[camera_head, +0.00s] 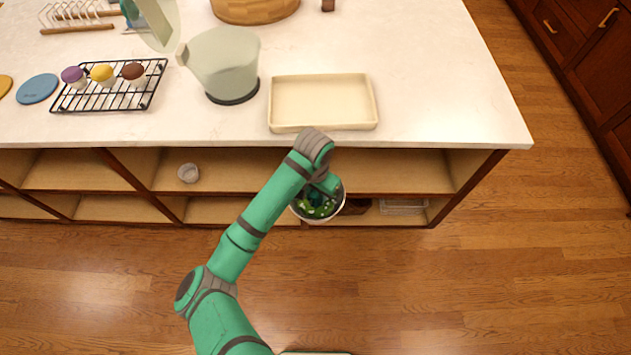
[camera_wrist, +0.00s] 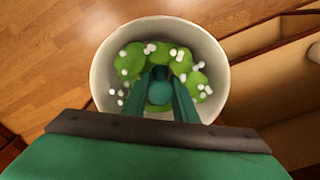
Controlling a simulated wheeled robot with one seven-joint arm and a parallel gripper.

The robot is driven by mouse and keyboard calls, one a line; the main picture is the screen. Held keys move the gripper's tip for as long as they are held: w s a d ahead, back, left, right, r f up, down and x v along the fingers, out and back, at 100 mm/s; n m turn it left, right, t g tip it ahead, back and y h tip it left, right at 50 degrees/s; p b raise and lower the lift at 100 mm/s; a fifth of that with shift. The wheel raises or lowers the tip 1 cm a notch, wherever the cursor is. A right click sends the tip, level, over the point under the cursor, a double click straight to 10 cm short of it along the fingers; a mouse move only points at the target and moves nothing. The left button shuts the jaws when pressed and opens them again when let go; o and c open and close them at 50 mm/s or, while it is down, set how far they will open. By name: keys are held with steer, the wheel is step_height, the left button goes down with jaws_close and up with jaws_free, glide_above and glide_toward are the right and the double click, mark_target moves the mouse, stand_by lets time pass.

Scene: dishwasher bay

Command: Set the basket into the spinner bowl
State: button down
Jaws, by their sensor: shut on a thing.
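The basket (camera_head: 334,211) is a pale round bowl-shaped vessel holding green leaves and small white bits. It hangs below counter height, in front of the open shelves. My gripper (camera_head: 318,196) reaches down into it. In the wrist view my teal fingers (camera_wrist: 160,100) close around a round teal piece at the middle of the basket (camera_wrist: 104,72); the leaves partly hide the grip. A pale grey-green bowl with a dark base ring and a side hinge, apparently the spinner bowl (camera_head: 226,62), stands on the counter, up and left of the basket. Its lid (camera_head: 160,22) appears tipped open.
A cream tray (camera_head: 323,128) lies at the counter's front edge, right of the bowl. A black rack (camera_head: 110,97) with three coloured-top items stands left. A wooden bowl (camera_head: 254,10) is behind. A small cup (camera_head: 188,173) sits on a shelf. The counter's right end is clear.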

mark_target(318, 213)
steer(key=shift+s+d+f+n, duration=0.1)
steer(key=shift+f+n, duration=1)
steer(key=shift+f, duration=1.05)
steer(key=shift+s+d+f+n, duration=0.1)
steer(key=shift+f+n, duration=1)
steer(key=shift+f, duration=1.1)
steer(key=shift+s+f+n, duration=0.1)
steer(key=shift+f+n, duration=1)
steer(key=shift+f, duration=1.05)
steer(key=shift+w+a+r, duration=0.1)
steer(key=shift+w+r, duration=0.1)
